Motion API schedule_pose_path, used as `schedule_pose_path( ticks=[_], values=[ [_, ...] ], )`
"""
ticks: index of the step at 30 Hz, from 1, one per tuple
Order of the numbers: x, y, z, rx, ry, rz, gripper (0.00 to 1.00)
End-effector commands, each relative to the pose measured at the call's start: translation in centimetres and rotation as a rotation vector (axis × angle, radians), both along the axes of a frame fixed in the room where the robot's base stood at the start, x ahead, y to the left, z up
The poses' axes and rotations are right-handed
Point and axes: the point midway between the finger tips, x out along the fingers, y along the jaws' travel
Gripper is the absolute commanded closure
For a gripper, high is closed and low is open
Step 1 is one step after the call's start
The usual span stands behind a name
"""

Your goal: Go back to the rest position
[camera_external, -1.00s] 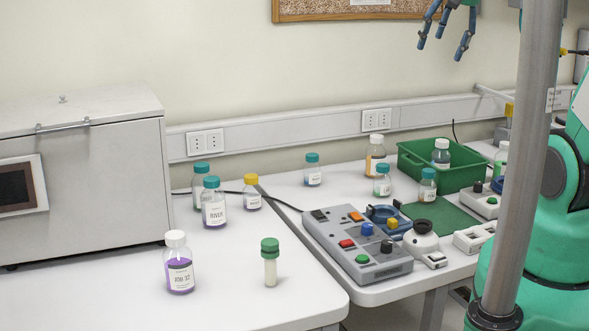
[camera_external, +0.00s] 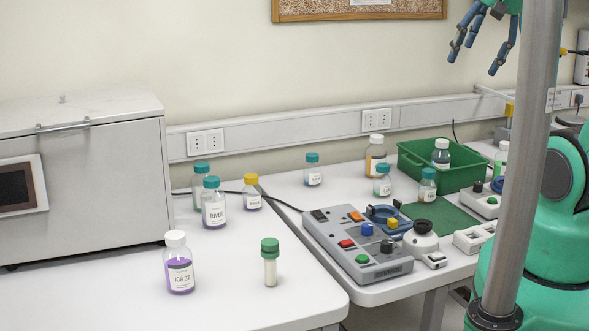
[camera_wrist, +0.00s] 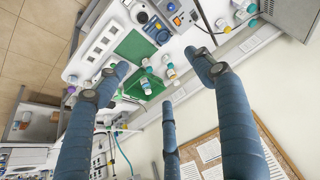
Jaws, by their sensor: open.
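My gripper (camera_external: 478,48) is at the top right of the external view, high in front of the wall and well above the bench. Its three blue fingers are spread open and nothing is between them. In the wrist view the open fingers (camera_wrist: 160,95) frame the bench and a pinboard from above, with no object held. My green arm and base show at the right of the external view, partly behind a grey pole.
Bottles stand on the white benches, among them a purple one (camera_external: 179,265) and a green-capped vial (camera_external: 270,264). A grey control box (camera_external: 358,255) and a green bin (camera_external: 470,178) are on the right bench. A metal pole (camera_external: 527,150) stands in front of my arm. Air around the gripper is clear.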

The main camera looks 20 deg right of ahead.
Motion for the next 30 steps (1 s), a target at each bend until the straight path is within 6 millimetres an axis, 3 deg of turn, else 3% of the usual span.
schedule_pose_path(
  ticks=[5,11,24,30],
  values=[
    [0.0,0.0,-0.2,0.0,0.0,0.0,0.32],
    [0.0,0.0,-1.8,0.0,0.0,0.0,0.32],
    [0.0,0.0,-9.4,0.0,0.0,0.0,0.32],
    [0.0,0.0,-12.0,0.0,0.0,0.0,0.32]
  ],
)
